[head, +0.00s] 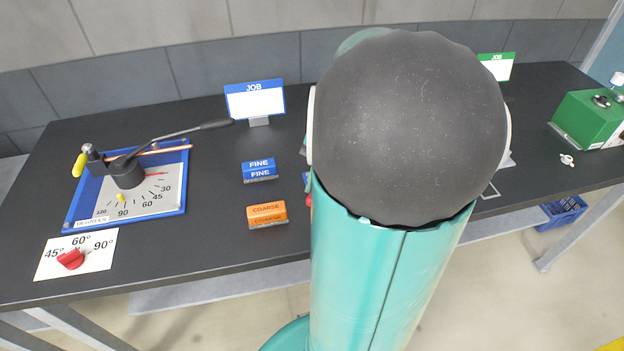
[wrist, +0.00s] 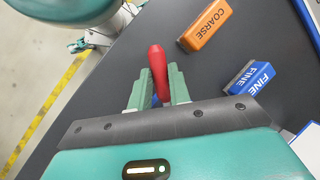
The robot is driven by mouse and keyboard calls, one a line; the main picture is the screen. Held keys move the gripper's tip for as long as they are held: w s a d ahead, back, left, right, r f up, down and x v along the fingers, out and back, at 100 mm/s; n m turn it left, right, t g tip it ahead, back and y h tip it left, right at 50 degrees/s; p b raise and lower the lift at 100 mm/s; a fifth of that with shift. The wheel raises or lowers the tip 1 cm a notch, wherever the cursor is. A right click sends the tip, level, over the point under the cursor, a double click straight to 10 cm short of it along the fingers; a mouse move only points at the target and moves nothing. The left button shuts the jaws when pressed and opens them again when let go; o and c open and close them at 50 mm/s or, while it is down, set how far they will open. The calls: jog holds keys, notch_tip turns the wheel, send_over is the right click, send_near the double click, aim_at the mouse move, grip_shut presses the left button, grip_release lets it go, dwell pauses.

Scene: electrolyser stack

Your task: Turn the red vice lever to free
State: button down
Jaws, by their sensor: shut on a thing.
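The red vice lever (wrist: 157,62) shows in the wrist view between the two green fingers of my gripper (wrist: 158,85). The fingers are shut on it, and its rounded red end sticks out past the fingertips. A bit of blue shows between the fingers below the lever; most of whatever the lever is fixed to is hidden by my gripper. In the head view my teal and black arm covers the middle of the bench and hides my gripper. Only a small red and blue bit shows at the arm's left edge there.
An orange COARSE block (head: 267,215) and a blue FINE block (head: 259,170) stand left of my arm. Further left are a bending tool on a blue base (head: 185,203) and a red knob (head: 71,259) on a white angle card. A green box (head: 588,120) stands far right.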

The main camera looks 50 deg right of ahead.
jog(key=shift+s+d+n+g+h, duration=0.15)
jog(key=shift+s+d+n+g, duration=0.3)
jog(key=shift+n, duration=0.75)
jog(key=shift+s+d+n+g+h, duration=0.1)
jog(key=shift+s+d+n+g, duration=0.3)
jog(key=shift+n, duration=0.8)
jog(key=shift+s+d+n+g+h, duration=0.25)
jog(key=shift+s+n+g, duration=0.35)
jog(key=shift+n, duration=0.6)
jog(key=shift+w+d, duration=0.1)
jog(key=c, duration=1.3)
grip_release()
jog(key=shift+r, duration=0.1)
jog(key=v, duration=1.3)
jog(key=shift+d+r, duration=0.25)
jog(key=shift+d, duration=0.05)
jog(key=shift+w, duration=0.1)
